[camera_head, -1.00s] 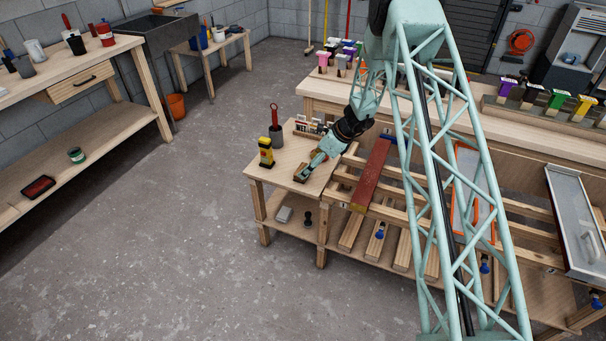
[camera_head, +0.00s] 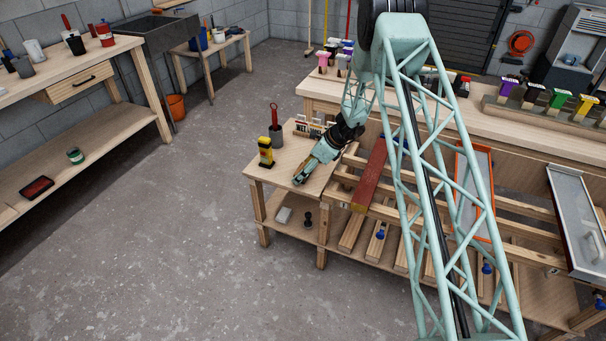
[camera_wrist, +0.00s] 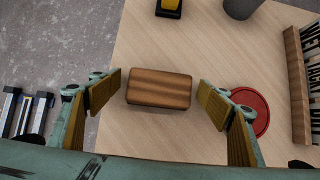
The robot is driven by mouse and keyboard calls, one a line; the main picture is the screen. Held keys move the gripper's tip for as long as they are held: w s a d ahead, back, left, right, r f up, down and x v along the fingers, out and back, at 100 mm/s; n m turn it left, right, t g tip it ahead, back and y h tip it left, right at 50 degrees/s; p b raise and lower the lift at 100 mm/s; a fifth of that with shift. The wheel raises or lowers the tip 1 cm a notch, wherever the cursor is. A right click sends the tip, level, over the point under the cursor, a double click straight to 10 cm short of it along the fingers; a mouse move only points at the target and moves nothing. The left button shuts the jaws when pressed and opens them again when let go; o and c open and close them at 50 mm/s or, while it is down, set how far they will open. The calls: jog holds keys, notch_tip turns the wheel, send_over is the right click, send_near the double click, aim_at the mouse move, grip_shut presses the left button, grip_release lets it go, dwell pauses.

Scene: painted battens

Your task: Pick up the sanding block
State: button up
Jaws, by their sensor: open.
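The sanding block (camera_wrist: 159,88), a brown wood-grained block, lies on the light wooden tabletop (camera_wrist: 150,45) in the wrist view. My gripper (camera_wrist: 160,100) is open, with one finger pad to the left of the block and the other to its right. Clear gaps show on both sides, so neither pad appears to touch it. In the head view my gripper (camera_head: 300,180) is low over the small side table, and the block is hidden or too small to make out there.
A yellow and black object (camera_head: 265,151) and a dark pot with a red-handled tool (camera_head: 276,132) stand near the back. A red disc (camera_wrist: 250,110) lies partly behind the right finger. A red batten (camera_head: 370,175) rests on the rack to the right.

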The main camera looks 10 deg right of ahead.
jog(key=shift+c, duration=0.7)
jog(key=c, duration=0.8)
jog(key=shift+r, duration=0.15)
jog(key=shift+r+p, duration=0.65)
jog(key=shift+r, duration=1.15)
jog(key=s+d, duration=0.2)
jog(key=s, duration=0.3)
jog(key=s+d, duration=0.2)
jog(key=s, duration=0.3)
jog(key=s+d+r, duration=0.1)
jog(key=s+d, duration=0.1)
jog(key=s, duration=0.3)
jog(key=shift+r, duration=0.1)
jog(key=shift+o, duration=0.3)
jog(key=shift+w, duration=0.15)
